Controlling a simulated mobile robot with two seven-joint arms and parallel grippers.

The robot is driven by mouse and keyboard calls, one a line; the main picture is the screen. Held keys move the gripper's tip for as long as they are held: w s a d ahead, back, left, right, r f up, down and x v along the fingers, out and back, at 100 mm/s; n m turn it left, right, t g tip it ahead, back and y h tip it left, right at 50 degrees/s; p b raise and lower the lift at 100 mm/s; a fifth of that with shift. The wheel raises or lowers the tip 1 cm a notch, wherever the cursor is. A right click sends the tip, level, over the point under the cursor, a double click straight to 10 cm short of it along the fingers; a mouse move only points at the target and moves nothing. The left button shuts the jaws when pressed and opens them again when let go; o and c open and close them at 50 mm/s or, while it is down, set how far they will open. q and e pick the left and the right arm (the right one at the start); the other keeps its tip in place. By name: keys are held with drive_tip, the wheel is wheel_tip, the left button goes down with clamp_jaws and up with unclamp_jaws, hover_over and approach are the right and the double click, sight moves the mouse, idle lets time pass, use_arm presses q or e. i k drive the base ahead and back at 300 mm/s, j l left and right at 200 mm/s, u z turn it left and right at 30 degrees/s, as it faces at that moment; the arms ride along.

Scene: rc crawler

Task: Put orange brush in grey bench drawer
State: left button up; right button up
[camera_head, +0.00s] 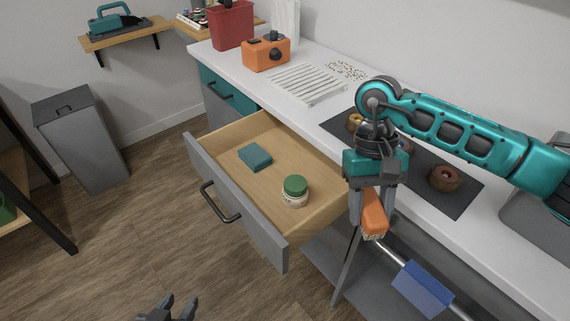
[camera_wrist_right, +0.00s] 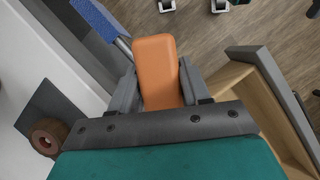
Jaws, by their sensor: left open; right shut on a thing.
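The orange brush (camera_head: 374,212) is held upright, bristles down, in my right gripper (camera_head: 372,208), just right of the open drawer and in front of the bench edge. In the right wrist view the brush (camera_wrist_right: 158,70) sits between the two fingers. The grey bench drawer (camera_head: 240,215) is pulled out, with a dark handle on its grey front. Inside it lie a teal block (camera_head: 255,157) and a round jar with a green lid (camera_head: 295,190). My left gripper (camera_head: 178,307) is open and empty at the bottom edge, away from the drawer.
The white bench top holds an orange box (camera_head: 266,53), a red bin (camera_head: 231,25), a white slatted rack (camera_head: 306,83) and a dark mat (camera_head: 455,200) with brown rings. The drawer's front left floor is clear.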

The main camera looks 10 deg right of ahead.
sight(259, 190)
drive_tip(key=i+j+z, duration=0.3)
drive_tip(key=j, duration=0.35)
drive_tip(key=i+j+z, duration=0.15)
drive_tip(key=j, duration=0.2)
drive_tip(key=i+j+z, duration=0.15)
drive_tip(key=j, duration=0.25)
drive_tip(key=i+j+z, duration=0.1)
drive_tip(key=j, duration=0.3)
drive_tip(key=i+j+z, duration=0.15)
drive_tip(key=j, duration=0.25)
